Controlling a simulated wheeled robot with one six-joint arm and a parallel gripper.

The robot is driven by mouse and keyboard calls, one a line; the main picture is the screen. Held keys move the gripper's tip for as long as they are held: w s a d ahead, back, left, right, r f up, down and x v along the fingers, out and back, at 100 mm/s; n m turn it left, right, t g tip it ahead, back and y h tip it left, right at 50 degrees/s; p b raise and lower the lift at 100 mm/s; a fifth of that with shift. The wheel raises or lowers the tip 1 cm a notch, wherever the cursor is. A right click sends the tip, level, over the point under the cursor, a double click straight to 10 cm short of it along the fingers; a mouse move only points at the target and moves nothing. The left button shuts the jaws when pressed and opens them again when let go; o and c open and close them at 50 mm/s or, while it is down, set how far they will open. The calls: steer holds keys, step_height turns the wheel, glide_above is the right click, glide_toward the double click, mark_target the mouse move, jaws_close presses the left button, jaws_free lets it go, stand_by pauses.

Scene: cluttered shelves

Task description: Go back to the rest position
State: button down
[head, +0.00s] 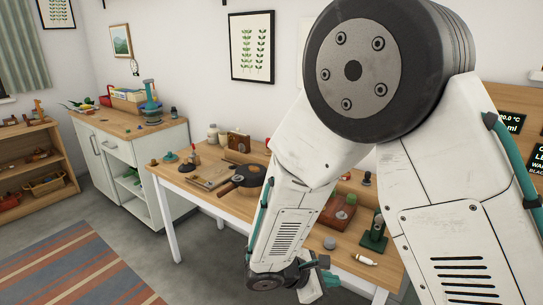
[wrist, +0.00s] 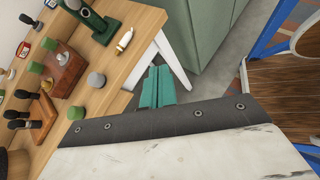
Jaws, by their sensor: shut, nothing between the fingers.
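My gripper (head: 328,278) hangs at the end of my white arm, low in the middle of the head view, in front of the wooden table's edge. In the wrist view its teal fingers (wrist: 158,86) lie side by side, shut and empty. They are apart from the table and its objects. My arm hides part of the table in the head view.
A wooden table (head: 215,204) holds a dark pan (head: 248,176), a red-brown box (head: 338,212) and a green stand (head: 374,236). A white cabinet (head: 150,160) and a low wooden shelf (head: 62,160) stand left. The floor by the striped rug (head: 75,270) is clear.

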steer(key=s+d+r+m+g+y, duration=0.1)
steer(key=s+d+r+m+y, duration=0.4)
steer(key=s+r+m, duration=0.4)
steer(key=s+d+r+m+g+y, duration=0.1)
steer(key=s+d+r+m+y, duration=0.4)
steer(key=r, duration=1)
steer(key=s+d+m, duration=0.2)
steer(key=s+m, duration=0.2)
steer(key=s, duration=0.2)
steer(key=shift+s+r+m+y, duration=0.2)
steer(key=shift+m+y, duration=0.1)
steer(key=shift+m, duration=0.1)
steer(key=shift+d, duration=0.1)
